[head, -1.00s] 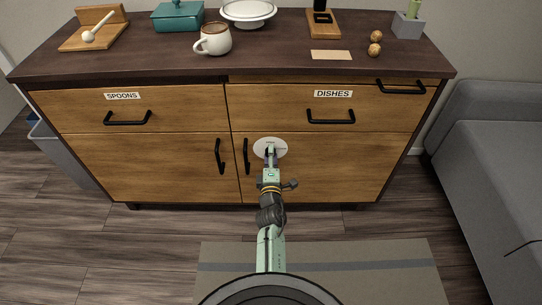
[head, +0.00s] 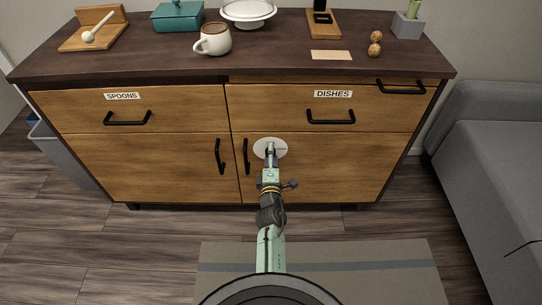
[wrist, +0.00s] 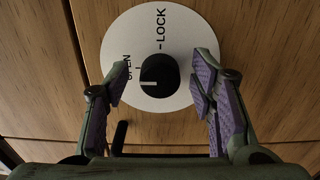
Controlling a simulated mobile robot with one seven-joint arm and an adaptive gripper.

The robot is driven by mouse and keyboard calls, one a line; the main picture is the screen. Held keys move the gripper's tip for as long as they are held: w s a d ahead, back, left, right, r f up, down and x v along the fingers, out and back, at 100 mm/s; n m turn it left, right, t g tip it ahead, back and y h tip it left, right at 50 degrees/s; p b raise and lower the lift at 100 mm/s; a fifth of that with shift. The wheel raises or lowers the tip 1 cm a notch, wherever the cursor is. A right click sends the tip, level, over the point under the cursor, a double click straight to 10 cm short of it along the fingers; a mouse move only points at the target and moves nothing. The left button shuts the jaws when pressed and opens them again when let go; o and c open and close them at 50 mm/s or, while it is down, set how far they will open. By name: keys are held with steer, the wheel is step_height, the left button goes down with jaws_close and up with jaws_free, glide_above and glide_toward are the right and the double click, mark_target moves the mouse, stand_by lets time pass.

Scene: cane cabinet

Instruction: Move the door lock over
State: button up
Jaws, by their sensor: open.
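The door lock is a round white plate (head: 258,149) on the right lower cabinet door. In the wrist view the plate (wrist: 180,35) carries the words OPEN and LOCK and a black knob (wrist: 158,77) at its middle. A pale line on the knob points left, a little below the OPEN mark. My gripper (wrist: 160,88) is open, its purple-padded fingers on either side of the knob with gaps to both. In the head view my gripper (head: 270,149) is in front of the plate and hides the knob.
Black upright handles (head: 246,156) (head: 220,156) are on the lower doors, left of the lock. Drawers labelled SPOONS (head: 122,96) and DISHES (head: 333,94) are above. A grey sofa (head: 500,150) stands right. A mat (head: 400,270) lies on the floor.

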steer(key=s, duration=0.7)
steer(key=shift+s, duration=0.25)
stand_by(0.5)
